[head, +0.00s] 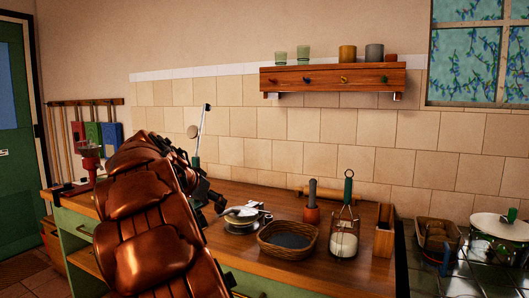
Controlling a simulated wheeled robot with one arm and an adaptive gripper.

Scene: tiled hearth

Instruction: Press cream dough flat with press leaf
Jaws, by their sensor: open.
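My copper-plated arm rises from the bottom left and hides part of the counter. My gripper (211,193) is dark, open and partly hidden behind the arm links. It is just left of a small round metal press (241,218) on the wooden counter. The press has stacked light and metal round parts, but they are too small to tell the leaf from the base. A cream-coloured patch shows low on it; I cannot tell whether this is the dough. I see no clear contact between gripper and press.
A wicker basket (288,239), a wire-handled jar (344,236) and a wooden box (384,230) stand right of the press on the counter (268,270). A rolling pin (317,191) lies behind. A stove with a white-lidded pot (497,227) is far right.

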